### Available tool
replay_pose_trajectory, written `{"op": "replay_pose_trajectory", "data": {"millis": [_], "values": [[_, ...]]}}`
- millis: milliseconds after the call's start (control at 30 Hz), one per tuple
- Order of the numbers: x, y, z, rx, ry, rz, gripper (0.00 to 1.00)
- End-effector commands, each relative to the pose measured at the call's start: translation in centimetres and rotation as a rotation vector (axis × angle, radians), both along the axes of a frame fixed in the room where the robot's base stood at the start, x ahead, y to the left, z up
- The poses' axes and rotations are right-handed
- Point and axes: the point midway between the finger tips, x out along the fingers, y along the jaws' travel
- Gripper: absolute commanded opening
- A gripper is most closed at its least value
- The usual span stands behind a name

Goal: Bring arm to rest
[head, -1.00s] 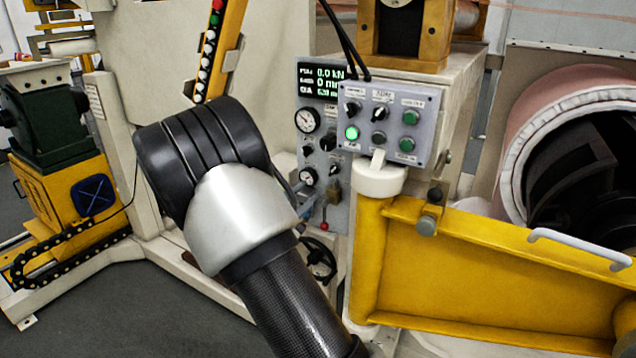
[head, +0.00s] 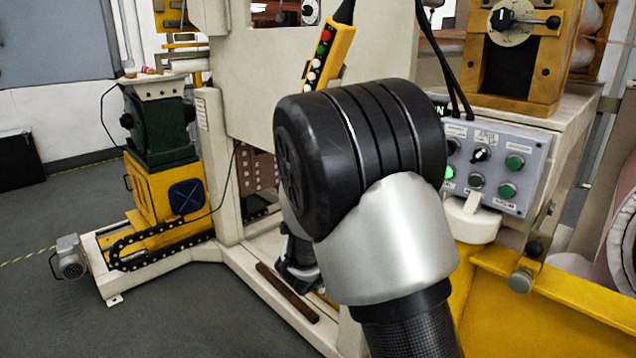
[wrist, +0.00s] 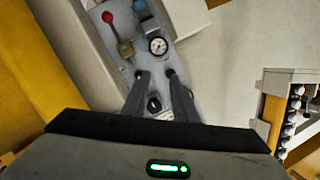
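My gripper (wrist: 157,75) shows in the wrist view with its two grey fingers apart and nothing between them. I cannot tell how far the fingertips are from the panel. In the head view my bent arm fills the middle, its black joint and silver link in front of the machine. A dark end part of my arm shows low behind it; the fingers cannot be made out there.
A control box (head: 510,160) with green buttons is right of my arm, above a yellow beam (head: 560,310). A button pendant (head: 328,55) hangs above the arm. A green and yellow unit (head: 160,150) stands at left. Open floor (head: 50,290) lies at the lower left.

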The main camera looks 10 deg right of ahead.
Motion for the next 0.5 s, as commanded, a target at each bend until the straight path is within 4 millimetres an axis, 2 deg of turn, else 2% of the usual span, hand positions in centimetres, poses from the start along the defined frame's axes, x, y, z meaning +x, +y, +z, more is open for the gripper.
{"op": "replay_pose_trajectory", "data": {"millis": [33, 133, 233, 367, 400, 500], "values": [[0.4, 0.8, 1.9, 0.067, 0.020, 0.090, 0.26], [-0.1, 3.8, 4.6, 0.153, 0.099, 0.311, 0.26], [-2.8, 6.7, 7.2, 0.182, 0.193, 0.528, 0.26], [-9.2, 9.2, 9.5, 0.137, 0.347, 0.774, 0.26], [-11.6, 9.6, 9.7, 0.110, 0.403, 0.835, 0.26], [-17.3, 9.5, 9.6, 0.029, 0.544, 0.941, 0.26]]}}
